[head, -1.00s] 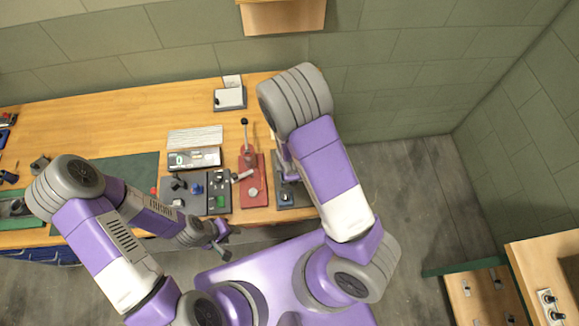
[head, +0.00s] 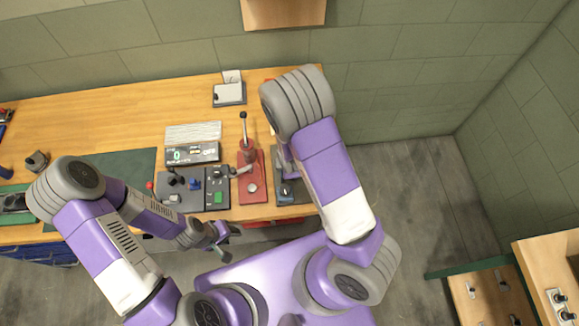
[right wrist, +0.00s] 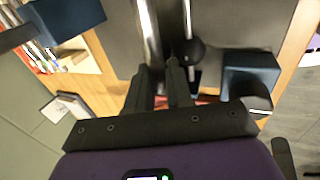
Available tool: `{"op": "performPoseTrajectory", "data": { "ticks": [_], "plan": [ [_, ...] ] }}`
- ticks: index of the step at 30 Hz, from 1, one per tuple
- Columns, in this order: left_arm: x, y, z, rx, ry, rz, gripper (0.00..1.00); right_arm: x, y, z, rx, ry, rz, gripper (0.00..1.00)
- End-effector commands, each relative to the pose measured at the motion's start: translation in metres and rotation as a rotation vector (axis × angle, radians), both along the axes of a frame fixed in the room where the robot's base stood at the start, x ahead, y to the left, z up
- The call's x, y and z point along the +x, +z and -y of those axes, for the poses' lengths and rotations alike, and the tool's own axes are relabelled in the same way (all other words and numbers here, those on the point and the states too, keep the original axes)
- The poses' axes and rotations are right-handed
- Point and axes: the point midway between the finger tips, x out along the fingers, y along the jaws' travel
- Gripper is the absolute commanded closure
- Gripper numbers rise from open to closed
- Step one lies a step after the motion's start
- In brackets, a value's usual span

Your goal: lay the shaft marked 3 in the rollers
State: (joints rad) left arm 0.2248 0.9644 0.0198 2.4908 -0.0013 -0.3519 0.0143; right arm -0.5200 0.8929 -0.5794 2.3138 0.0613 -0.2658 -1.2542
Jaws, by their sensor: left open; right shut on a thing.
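My right gripper (right wrist: 168,78) is shut on a slim shiny metal shaft (right wrist: 150,32) in the right wrist view. No number can be read on it. Behind it is a grey plate (right wrist: 228,22) with a dark blue block (right wrist: 250,72) at right and another dark blue block (right wrist: 66,14) at upper left. I cannot make out the rollers clearly or tell whether the shaft touches them. In the head view this grey plate (head: 298,211) is at the bench's right end, partly hidden by my right arm. My left gripper (head: 226,246) is open and empty before the bench's front edge.
A red-based lever device (head: 252,190) stands just left of the grey plate. Left of it are a dark control panel (head: 184,202) with knobs and a lit display box (head: 192,154). A small stand (head: 229,94) is at the back. Open bench top lies at left.

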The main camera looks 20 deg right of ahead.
Motion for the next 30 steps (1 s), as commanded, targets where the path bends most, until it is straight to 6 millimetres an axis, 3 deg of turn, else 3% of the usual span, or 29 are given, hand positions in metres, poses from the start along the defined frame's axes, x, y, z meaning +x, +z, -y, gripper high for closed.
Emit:
{"op": "performPoseTrajectory", "data": {
  "ticks": [1,6,14,17,24,30],
  "plan": [
    [0.0,-0.005,0.0,0.0,0.0,0.0,0.57,-0.021,-0.021,-0.001,-0.005,0.0,-0.072,0.78],
    [0.0,-0.006,0.0,0.0,0.0,0.0,0.57,-0.021,-0.021,-0.001,-0.004,0.001,-0.072,0.54],
    [0.0,-0.006,0.0,0.0,0.0,0.0,0.57,-0.022,-0.02,-0.002,-0.005,0.003,-0.071,0.54],
    [0.0,-0.004,0.0,0.0,0.0,0.0,0.57,-0.023,-0.01,-0.003,-0.006,0.005,-0.063,0.54],
    [0.0,0.004,0.0,0.0,0.0,0.001,0.57,-0.033,0.037,-0.007,-0.004,0.002,-0.025,0.5],
    [0.0,0.011,0.0,0.0,0.0,0.0,0.57,-0.038,0.066,-0.007,-0.003,-0.003,0.002,0.5]
  ]
}}
